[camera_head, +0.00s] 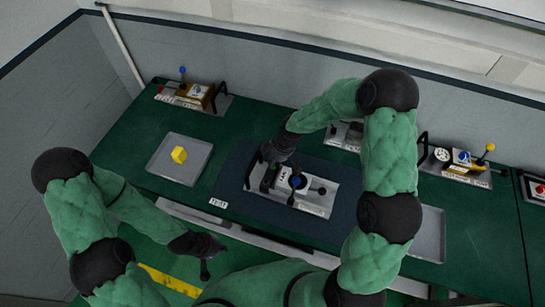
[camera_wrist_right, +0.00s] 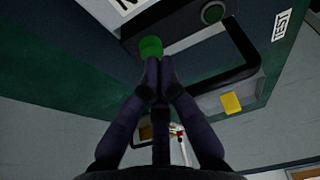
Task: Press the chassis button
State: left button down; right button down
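The chassis (camera_head: 318,205) is a grey panel with black handles, a blue-topped lever and a black knob, lying on a dark mat at the middle of the table. A green button (camera_wrist_right: 150,46) on it shows in the right wrist view. My right gripper (camera_head: 272,160) is over the chassis's left end. In the wrist view its fingertips (camera_wrist_right: 160,66) are together, empty, right at the near edge of the green button; I cannot tell whether they touch it. My left gripper (camera_head: 204,268) hangs in front of the table, apart from the chassis; its fingers are too small to read.
A grey tray (camera_head: 160,164) with a yellow block (camera_head: 179,155) is left of the mat (camera_head: 230,183). Another tray (camera_head: 430,235) is on the right, partly behind my right arm. Lever units stand at the back left (camera_head: 197,93) and back right (camera_head: 463,162).

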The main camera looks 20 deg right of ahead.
dwell(0.3)
